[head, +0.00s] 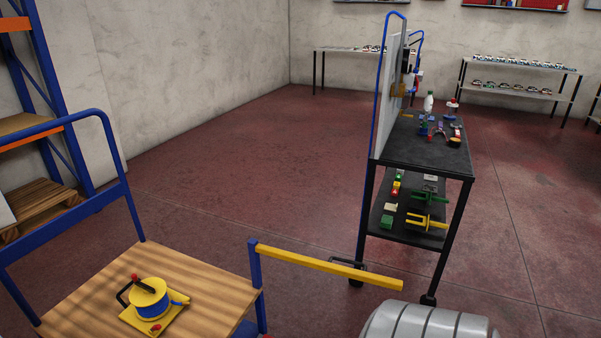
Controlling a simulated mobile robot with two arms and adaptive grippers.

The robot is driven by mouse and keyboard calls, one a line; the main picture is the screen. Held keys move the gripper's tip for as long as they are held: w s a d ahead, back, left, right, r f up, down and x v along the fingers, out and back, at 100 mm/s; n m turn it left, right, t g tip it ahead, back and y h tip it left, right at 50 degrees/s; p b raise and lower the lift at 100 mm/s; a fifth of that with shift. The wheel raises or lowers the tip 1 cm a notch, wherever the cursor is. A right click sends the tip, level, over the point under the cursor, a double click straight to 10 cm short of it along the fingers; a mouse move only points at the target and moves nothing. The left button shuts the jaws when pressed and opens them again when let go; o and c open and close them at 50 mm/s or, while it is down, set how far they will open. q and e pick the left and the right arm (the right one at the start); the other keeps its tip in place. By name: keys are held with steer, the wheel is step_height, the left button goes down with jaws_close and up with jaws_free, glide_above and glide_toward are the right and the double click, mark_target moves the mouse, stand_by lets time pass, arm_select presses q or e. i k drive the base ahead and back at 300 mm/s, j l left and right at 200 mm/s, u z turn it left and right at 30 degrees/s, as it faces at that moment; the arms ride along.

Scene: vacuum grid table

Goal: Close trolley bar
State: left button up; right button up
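The trolley has a wooden deck (215,292) and blue tube rails (72,124), and stands at the lower left. Its yellow bar (330,267) is joined to a short blue post (255,264) at the deck's right corner. The bar points away from the deck to the right, out over the floor, with its free end near the grey ribbed rounded shape at the bottom. The bar stands swung open, not across the deck's edge. Neither of my grippers shows in the head view.
A yellow and blue cable reel (150,300) sits on the deck. A black two-shelf cart (455,160) with tools and a tall panel stands behind the bar. A grey ribbed shape (430,322) is at the bottom. Red floor (240,180) is clear between trolley and cart.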

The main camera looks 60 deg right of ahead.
mark_target(339, 269)
steer(key=l+u, duration=0.1)
steer(key=l, duration=0.35)
steer(key=k+l+u, duration=0.1)
steer(key=l, duration=0.3)
steer(key=k+l+u, duration=0.15)
steer(key=l, duration=0.3)
steer(key=k+l+u, duration=0.1)
steer(key=l, duration=0.3)
steer(key=k+l+u, duration=0.1)
steer(key=l, duration=0.3)
steer(key=l+u, duration=0.15)
steer(key=l, duration=0.4)
steer(key=k+l+u, duration=0.1)
steer(key=l, duration=0.4)
steer(key=l+u, duration=0.15)
steer(key=l, duration=0.35)
steer(key=k+l+u, duration=0.15)
steer(key=l, duration=0.4)
steer(key=k+l+u, duration=0.15)
steer(key=l, duration=0.35)
steer(key=k+u, duration=0.15)
